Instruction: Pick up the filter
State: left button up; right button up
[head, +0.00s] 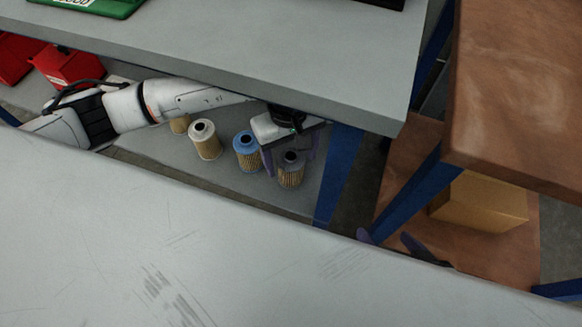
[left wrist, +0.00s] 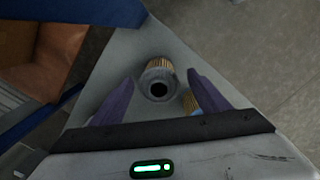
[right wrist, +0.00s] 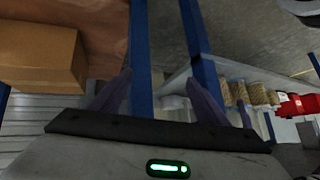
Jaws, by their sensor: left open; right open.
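A filter with a grey cap and tan pleated body (head: 291,177) stands upright at the right end of the lower shelf. My left gripper (head: 288,164) is open above it, with one finger on either side. In the left wrist view this filter (left wrist: 158,82) shows between the open fingers; I cannot tell whether they touch it. A blue-capped filter (head: 247,158) and a white-capped filter (head: 205,146) stand to its left, and another filter (head: 180,124) is partly hidden by my left arm. My right gripper (head: 388,240) is open and empty, mostly hidden behind the near grey surface.
The grey upper shelf (head: 300,65) hangs over the filters. A blue post (head: 338,170) stands just right of the grey-capped filter. Red bins (head: 68,66) sit at the far left. A cardboard box (head: 480,203) lies under the brown table (head: 520,90) at right.

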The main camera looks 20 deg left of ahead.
pick_arm(q)
jog(key=shift+w+a+f, duration=0.1)
jog(key=shift+w+a, duration=0.1)
jog(key=shift+a, duration=0.1)
jog(key=f+b, duration=0.1)
jog(key=f, duration=0.2)
jog(key=f+b, duration=0.1)
jog(key=f, duration=0.3)
jog(key=shift+w+d+b, duration=0.15)
jog(key=shift+w+b, duration=0.05)
jog(key=shift+b, duration=0.1)
pick_arm(e)
jog(key=shift+a+f+n+g, duration=0.5)
jog(key=shift+a+f+g, duration=0.1)
jog(key=shift+a+f, duration=0.15)
pick_arm(q)
jog(key=c, duration=1.1)
jog(key=shift+r, duration=0.1)
